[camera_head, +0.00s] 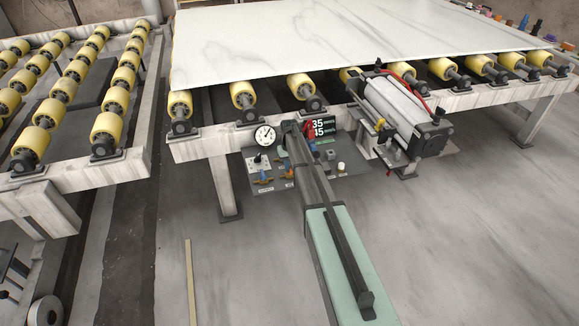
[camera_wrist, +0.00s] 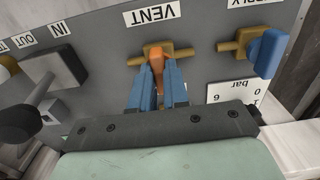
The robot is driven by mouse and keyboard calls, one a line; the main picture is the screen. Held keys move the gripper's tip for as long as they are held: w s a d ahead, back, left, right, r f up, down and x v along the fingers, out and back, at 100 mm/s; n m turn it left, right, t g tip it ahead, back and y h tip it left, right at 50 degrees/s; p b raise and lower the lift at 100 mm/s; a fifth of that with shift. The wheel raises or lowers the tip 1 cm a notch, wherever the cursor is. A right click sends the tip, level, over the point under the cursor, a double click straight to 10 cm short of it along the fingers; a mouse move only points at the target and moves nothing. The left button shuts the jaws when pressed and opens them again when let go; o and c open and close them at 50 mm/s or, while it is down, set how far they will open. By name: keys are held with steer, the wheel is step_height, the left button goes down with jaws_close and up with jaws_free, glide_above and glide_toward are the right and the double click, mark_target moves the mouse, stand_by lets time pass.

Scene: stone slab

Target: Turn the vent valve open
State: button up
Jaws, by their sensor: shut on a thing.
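The vent valve has an orange handle (camera_wrist: 155,58) on a brass body (camera_wrist: 182,53), under an upside-down VENT label (camera_wrist: 150,15) in the wrist view. The handle points down the picture, across the horizontal brass body. My gripper (camera_wrist: 157,75) has its two blue fingers on either side of the orange handle and is shut on it. The fingers hide part of the handle.
A blue-handled valve (camera_wrist: 268,52) by the SUPPLY label is close to the right in the wrist view. A pressure gauge (camera_head: 265,135), a cylinder unit (camera_head: 400,108) and a stone slab (camera_head: 330,40) on yellow rollers are near the panel.

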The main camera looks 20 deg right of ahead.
jaws_close()
steer(key=shift+m, duration=0.4)
steer(key=m, duration=1.3)
steer(key=shift+m, duration=2)
steer(key=o, duration=0.7)
jaws_free()
